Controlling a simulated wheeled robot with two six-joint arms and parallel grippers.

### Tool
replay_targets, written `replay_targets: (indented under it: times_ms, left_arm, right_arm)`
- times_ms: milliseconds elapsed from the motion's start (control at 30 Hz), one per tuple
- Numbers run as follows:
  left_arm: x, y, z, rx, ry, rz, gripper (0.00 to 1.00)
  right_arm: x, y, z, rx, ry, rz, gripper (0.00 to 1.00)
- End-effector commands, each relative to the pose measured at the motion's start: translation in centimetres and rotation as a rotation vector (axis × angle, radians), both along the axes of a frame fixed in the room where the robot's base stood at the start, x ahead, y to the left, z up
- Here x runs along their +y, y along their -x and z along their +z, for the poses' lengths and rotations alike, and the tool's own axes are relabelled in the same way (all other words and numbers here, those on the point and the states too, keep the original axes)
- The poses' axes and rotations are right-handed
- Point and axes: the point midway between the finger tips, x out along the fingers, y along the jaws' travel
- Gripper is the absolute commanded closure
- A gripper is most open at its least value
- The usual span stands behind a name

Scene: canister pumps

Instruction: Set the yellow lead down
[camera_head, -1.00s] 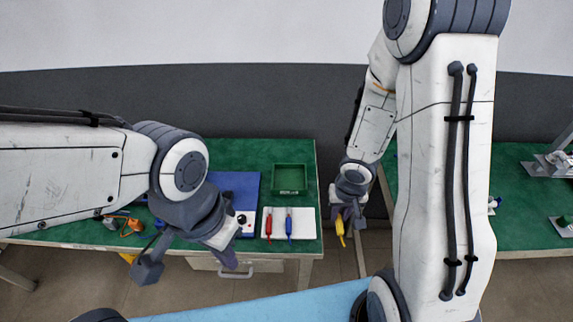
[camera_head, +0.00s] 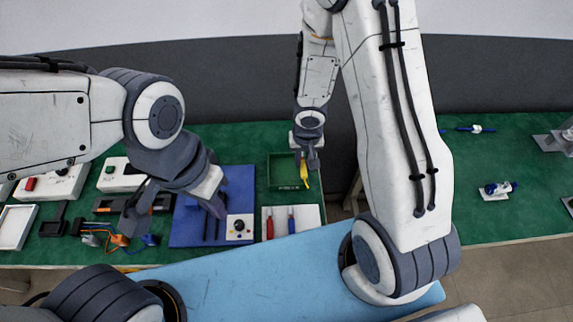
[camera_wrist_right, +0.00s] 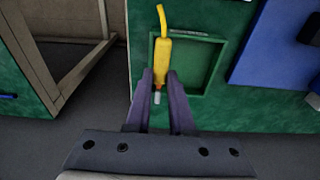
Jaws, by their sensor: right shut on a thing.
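The yellow lead (camera_head: 304,173) is held in my right gripper (camera_head: 308,158), over the right side of the green tray (camera_head: 271,184) in the head view. In the right wrist view the lead (camera_wrist_right: 168,62) stands out between the fingertips of my right gripper (camera_wrist_right: 160,84), in front of the tray's wall (camera_wrist_right: 184,94). Whether the lead touches the tray is unclear. My left gripper (camera_head: 176,212) is open, with its fingers apart near the blue mat (camera_head: 188,238), and nothing shows between them.
A small white box with a black knob (camera_head: 239,228) sits on the mat. Several tools and cables lie at left. A gap separates the benches.

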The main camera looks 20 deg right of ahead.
Motion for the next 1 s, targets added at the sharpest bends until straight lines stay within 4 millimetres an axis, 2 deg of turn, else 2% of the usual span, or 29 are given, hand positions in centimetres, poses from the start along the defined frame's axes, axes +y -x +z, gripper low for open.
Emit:
replay_targets:
  times_ms: [100,300,367,633,1000]
  left_arm:
    - [0.0,0.0,0.9,0.0,0.0,0.0,1.0]
    - [0.0,0.0,1.7,0.0,0.0,0.0,1.0]
    - [0.0,0.0,1.5,0.0,0.0,0.0,1.0]
    - [0.0,0.0,-1.9,0.0,0.0,0.0,1.0]
    - [0.0,0.0,-2.0,0.0,0.0,0.0,1.0]
  right_arm:
    - [2.0,-1.7,-1.3,0.002,0.001,0.005,1.0]
    - [3.6,-3.3,-2.6,0.0,0.0,0.003,1.0]
    - [3.8,-3.4,-3.0,0.001,0.0,0.003,1.0]
    - [3.8,-3.4,-6.7,0.0,0.0,0.002,1.0]
    - [3.7,-3.4,-6.9,0.0,0.0,0.002,1.0]
